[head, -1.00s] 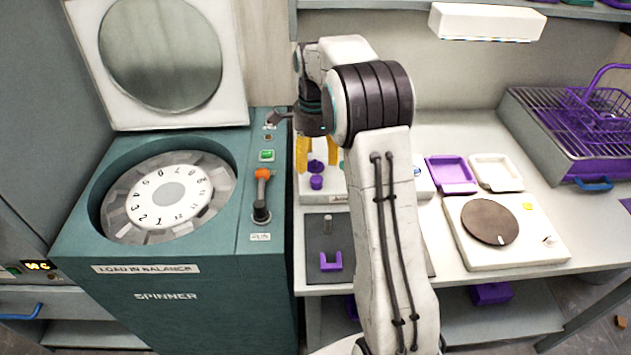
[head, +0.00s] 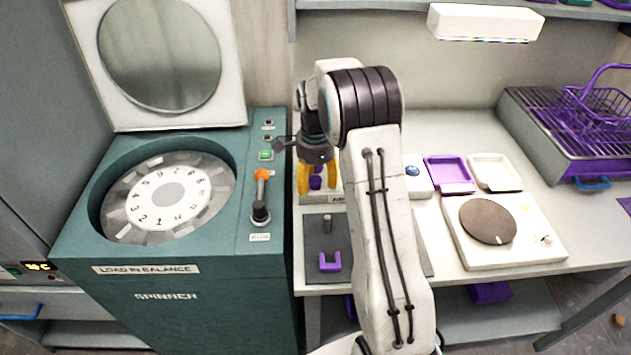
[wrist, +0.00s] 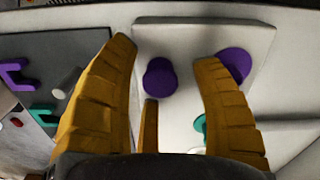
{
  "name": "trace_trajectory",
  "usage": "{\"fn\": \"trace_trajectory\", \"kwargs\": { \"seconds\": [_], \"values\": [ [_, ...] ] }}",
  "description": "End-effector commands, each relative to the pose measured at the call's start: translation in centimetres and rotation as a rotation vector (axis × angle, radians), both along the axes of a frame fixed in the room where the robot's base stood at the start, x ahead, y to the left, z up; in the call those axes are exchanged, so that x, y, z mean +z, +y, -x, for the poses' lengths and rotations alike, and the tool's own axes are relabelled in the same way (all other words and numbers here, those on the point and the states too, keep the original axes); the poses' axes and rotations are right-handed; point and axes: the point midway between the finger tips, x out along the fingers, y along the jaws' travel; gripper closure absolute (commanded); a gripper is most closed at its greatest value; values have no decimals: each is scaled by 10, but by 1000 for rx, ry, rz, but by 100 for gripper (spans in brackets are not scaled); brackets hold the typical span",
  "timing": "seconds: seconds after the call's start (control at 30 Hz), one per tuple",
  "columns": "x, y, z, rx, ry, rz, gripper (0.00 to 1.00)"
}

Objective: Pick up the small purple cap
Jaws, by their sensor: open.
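The small purple cap (wrist: 159,76) stands on a pale board (wrist: 190,35) in the wrist view, between my spread fingers and apart from both. In the head view the small purple cap (head: 316,183) shows between the yellow fingers, partly hidden by them. A second, wider purple cap (wrist: 236,62) lies to the right, partly behind the right finger in the wrist view. My gripper (wrist: 165,53) is open and empty above the board; in the head view my gripper (head: 318,188) points down over it. How high the fingertips are above the board is hard to tell.
The teal spinner (head: 170,270) stands left of the bench, its lid up. A dark mat (head: 345,250) with a purple U-shaped piece (head: 330,262) lies in front. A purple tray (head: 449,174), a white tray (head: 495,172) and a plate with a brown disc (head: 488,221) are to the right.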

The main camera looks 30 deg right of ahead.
Motion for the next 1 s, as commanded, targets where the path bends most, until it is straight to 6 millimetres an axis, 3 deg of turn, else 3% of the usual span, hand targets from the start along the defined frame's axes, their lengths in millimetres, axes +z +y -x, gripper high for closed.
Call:
{"fn": "trace_trajectory", "kwargs": {
  "seconds": [0.17,0.7,1.0],
  "values": [
    [0,0,0,0,0,0,38],
    [0,0,0,0,-1,0,85],
    [0,0,0,0,-1,0,85]
  ]
}}
